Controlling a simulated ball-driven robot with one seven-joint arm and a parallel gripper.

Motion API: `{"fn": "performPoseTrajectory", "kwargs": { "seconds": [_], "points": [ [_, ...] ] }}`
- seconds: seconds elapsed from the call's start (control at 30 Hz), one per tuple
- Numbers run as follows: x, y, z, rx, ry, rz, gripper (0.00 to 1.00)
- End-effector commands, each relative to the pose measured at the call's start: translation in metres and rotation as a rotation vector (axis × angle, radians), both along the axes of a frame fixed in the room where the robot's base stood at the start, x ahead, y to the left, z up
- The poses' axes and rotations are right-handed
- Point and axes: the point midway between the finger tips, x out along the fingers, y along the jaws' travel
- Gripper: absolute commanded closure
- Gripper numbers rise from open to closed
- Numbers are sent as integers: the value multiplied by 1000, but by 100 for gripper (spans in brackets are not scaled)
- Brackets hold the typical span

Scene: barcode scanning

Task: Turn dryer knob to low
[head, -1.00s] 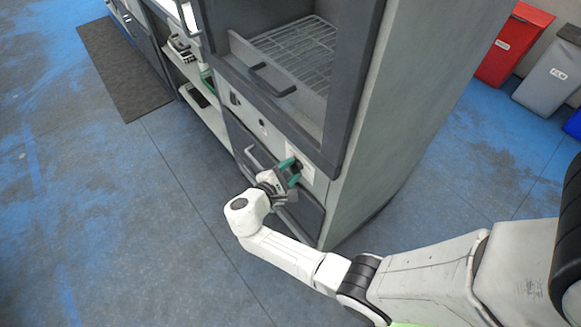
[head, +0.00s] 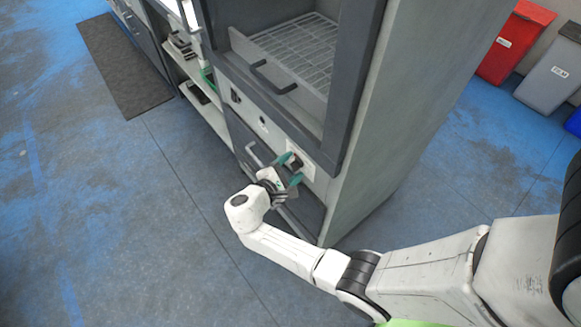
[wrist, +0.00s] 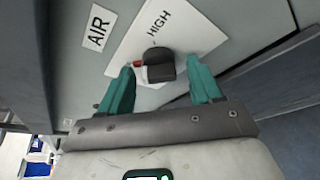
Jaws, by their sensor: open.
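The dryer (head: 395,120) is a tall grey cabinet with an open front compartment above a control strip. Its knob (wrist: 159,66) is dark, with a red mark on its left side, on a white plate (wrist: 180,32) reading "HIGH". In the head view the knob (head: 296,163) is small, near the strip's right end. My gripper (wrist: 162,82) has two teal fingers, apart, one on each side of the knob in the wrist view. It also shows in the head view (head: 289,168) in front of the plate. I cannot tell whether the fingers touch the knob. No "LOW" label is readable.
An "AIR" label (wrist: 96,29) is left of the plate. A drawer with a handle (head: 253,157) lies below the strip, close to my wrist. Shelves (head: 203,105) stand to the left. Red (head: 512,45) and grey (head: 549,80) bins stand at the far right. The floor in front is clear.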

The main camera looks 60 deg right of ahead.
Motion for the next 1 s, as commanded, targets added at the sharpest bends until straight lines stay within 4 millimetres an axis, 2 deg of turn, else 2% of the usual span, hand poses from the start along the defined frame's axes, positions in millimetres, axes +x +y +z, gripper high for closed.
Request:
{"fn": "performPoseTrajectory", "kwargs": {
  "seconds": [0.17,0.63,0.8,1.0],
  "points": [
    [1,9,3,-1,-2,2,36],
    [1,88,24,1,-2,3,36],
    [0,102,28,1,-1,2,36],
    [0,105,29,0,1,0,36]
  ]
}}
